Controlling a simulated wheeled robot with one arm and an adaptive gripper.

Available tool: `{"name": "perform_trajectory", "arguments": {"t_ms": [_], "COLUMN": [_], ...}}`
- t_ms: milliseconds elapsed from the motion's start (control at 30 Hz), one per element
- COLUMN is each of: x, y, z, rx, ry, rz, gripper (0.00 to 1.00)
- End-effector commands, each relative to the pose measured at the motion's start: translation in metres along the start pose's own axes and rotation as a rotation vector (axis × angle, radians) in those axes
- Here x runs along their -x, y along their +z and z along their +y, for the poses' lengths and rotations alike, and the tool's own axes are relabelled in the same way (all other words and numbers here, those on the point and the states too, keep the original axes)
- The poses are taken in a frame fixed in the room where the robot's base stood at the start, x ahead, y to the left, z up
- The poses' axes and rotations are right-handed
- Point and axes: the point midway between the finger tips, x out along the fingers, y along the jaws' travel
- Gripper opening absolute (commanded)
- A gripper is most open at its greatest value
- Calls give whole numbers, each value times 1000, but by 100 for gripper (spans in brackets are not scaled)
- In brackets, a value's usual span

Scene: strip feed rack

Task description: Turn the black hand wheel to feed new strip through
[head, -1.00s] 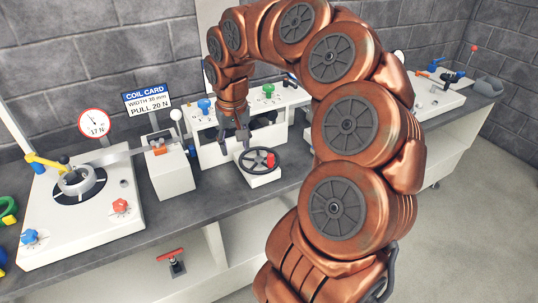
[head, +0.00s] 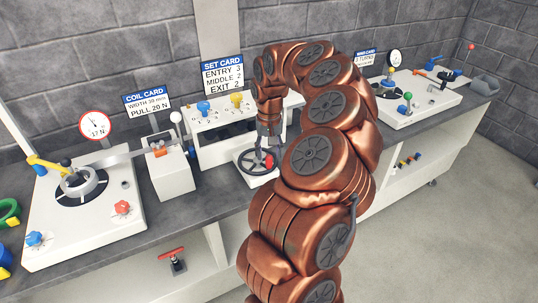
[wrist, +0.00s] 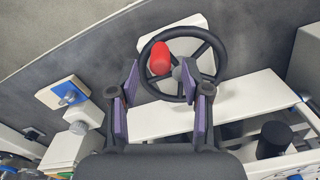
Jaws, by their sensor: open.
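The black hand wheel (head: 249,163) with its red knob (head: 269,160) sits on a small white block in front of the white roller unit (head: 222,148). In the wrist view the wheel (wrist: 222,62) lies just beyond my fingertips, with the red knob (wrist: 160,58) between them and a little farther out. My gripper (wrist: 160,92) is open, its two purple-padded fingers apart and nothing visibly held. In the head view my gripper (head: 268,146) hangs over the wheel's right side, near the knob. I cannot tell whether a finger touches the wheel. My arm hides part of the roller unit.
The coil stand (head: 85,230) with a dial gauge (head: 94,125) is at the left. A white box (head: 170,178) with an orange-red part stands beside the wheel. Another station (head: 425,100) is at the right. A red-handled valve (head: 172,258) is below the bench edge.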

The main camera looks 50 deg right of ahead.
Motion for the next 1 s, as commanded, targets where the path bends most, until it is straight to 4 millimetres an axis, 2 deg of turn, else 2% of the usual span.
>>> {"name": "perform_trajectory", "arguments": {"t_ms": [233,567,1000], "x": [-22,-26,-26], "y": [1,0,0], "z": [0,0,0], "rx": [0,0,1], "ry": [0,0,0], "rz": [-3,0,0], "gripper": [48,48,2]}}
